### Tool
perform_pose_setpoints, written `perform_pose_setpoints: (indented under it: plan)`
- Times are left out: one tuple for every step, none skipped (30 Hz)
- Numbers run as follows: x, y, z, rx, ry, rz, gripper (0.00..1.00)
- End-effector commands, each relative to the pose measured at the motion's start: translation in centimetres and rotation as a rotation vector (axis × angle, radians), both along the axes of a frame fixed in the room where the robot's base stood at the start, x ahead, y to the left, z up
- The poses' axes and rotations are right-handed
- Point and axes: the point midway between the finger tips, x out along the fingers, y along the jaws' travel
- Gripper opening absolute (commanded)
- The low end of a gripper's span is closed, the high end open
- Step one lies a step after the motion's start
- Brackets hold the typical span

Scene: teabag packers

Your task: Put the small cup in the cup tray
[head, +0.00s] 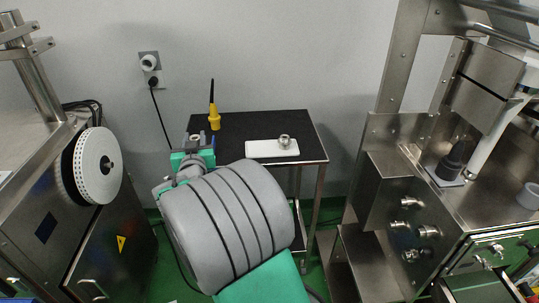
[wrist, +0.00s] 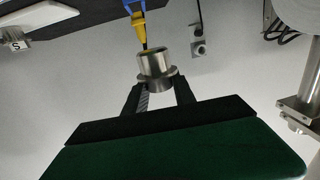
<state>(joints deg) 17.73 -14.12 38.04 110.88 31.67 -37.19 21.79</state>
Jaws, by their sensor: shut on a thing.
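My gripper (wrist: 158,88) is shut on a shiny metal cup (wrist: 156,62) with a wider rim band, seen between the two dark fingers in the wrist view. In the head view, my gripper (head: 194,148) is at the left edge of the black table, and the cup is too small there to make out clearly. A flat white tray (head: 262,150) lies on the table to the right of my gripper. A small metal piece (head: 285,141) stands on its right part. In the wrist view this piece (wrist: 15,45) bears a letter S, beside the white tray (wrist: 50,8).
A yellow tool with a black tip (head: 214,122) stands on the black table (head: 240,125), behind my gripper. Steel machines stand at the left (head: 105,240) and right (head: 380,190). A wall socket with a plugged cable (head: 150,62) is behind. The table between tool and tray is clear.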

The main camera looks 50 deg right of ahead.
Motion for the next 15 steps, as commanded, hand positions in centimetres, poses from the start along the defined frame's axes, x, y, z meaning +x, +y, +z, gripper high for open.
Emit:
perform_pose_setpoints:
  plan:
    - [-0.9,-2.8,0.0,-0.001,-0.002,-0.075,0.00]
    - [-1.4,-4.3,0.3,-0.001,-0.002,-0.115,0.00]
    - [-2.2,-5.9,0.7,0.000,-0.003,-0.163,0.00]
    - [-2.7,-7.0,0.9,0.000,-0.002,-0.195,0.00]
    - [-3.2,-7.9,1.1,0.000,-0.001,-0.223,0.00]
    - [-3.7,-8.8,1.3,0.000,-0.001,-0.252,0.00]
    - [-4.0,-9.4,1.5,-0.001,0.000,-0.271,0.00]
    - [-4.3,-9.8,1.6,-0.001,-0.001,-0.285,0.00]
    - [-4.6,-10.4,1.7,0.000,0.000,-0.298,0.00]
    - [-4.7,-10.8,1.7,0.001,0.001,-0.304,0.00]
    - [-4.8,-11.2,1.6,0.000,0.002,-0.308,0.00]
    - [-4.9,-12.0,1.2,0.001,0.003,-0.310,0.00]
    - [-5.0,-12.7,1.0,0.002,0.004,-0.311,0.00]
    - [-5.0,-13.5,0.7,0.001,0.003,-0.311,0.00]
    - [-5.1,-14.7,0.1,0.002,0.005,-0.311,0.00]
